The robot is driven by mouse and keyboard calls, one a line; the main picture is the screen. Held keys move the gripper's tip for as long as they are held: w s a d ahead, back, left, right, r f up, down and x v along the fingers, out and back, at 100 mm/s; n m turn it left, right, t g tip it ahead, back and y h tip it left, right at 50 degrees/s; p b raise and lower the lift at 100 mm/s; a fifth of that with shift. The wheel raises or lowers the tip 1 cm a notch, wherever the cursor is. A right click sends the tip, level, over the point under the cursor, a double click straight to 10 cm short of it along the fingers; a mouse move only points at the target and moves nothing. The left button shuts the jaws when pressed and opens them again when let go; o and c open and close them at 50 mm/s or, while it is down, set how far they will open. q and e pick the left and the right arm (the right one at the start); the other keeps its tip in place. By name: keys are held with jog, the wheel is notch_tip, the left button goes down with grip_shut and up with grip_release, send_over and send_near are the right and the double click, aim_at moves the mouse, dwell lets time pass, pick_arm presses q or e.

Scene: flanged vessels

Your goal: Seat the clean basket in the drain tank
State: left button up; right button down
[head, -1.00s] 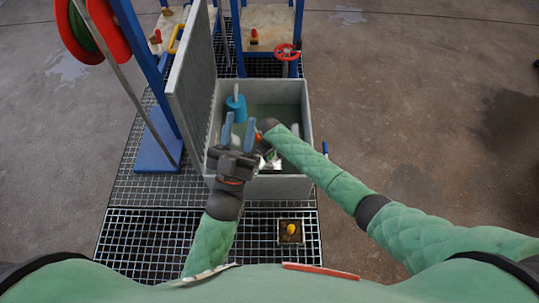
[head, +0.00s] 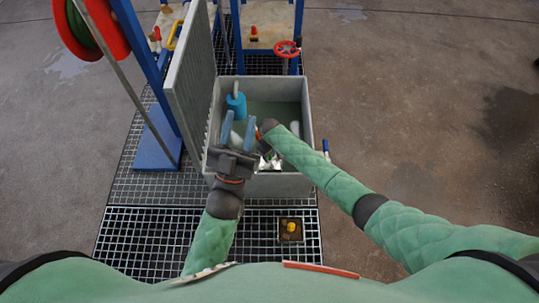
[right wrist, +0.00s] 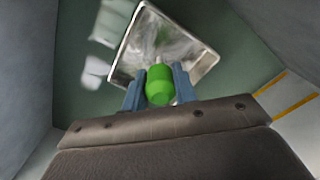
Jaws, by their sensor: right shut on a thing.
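The drain tank (head: 308,120) is an open grey box with a greenish floor. The basket, a square shiny metal tray with a green knob, shows in the right wrist view (right wrist: 198,62), and partly in the head view (head: 272,163) near the tank's front wall. My right gripper (right wrist: 160,80) is shut on the green knob, the basket beyond its fingers and turned slightly. Whether the basket touches the floor, I cannot tell. My left gripper (head: 238,120) is open and empty over the tank's front left, its blue fingers apart.
A blue cylinder (head: 237,106) stands at the tank's back left. White pieces (head: 295,128) lie in the tank. A tall grey panel (head: 190,85) rises along its left. A red handwheel (head: 287,49) is behind. A yellow knob (head: 291,227) sits on the front grating.

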pick_arm(q)
jog(key=shift+f+b, duration=0.45)
jog(key=shift+f, duration=0.05)
pick_arm(e)
jog(key=shift+f, duration=1)
jog(key=c, duration=1)
grip_release()
jog(key=shift+c, duration=0.2)
pick_arm(q)
jog(key=shift+r, duration=0.1)
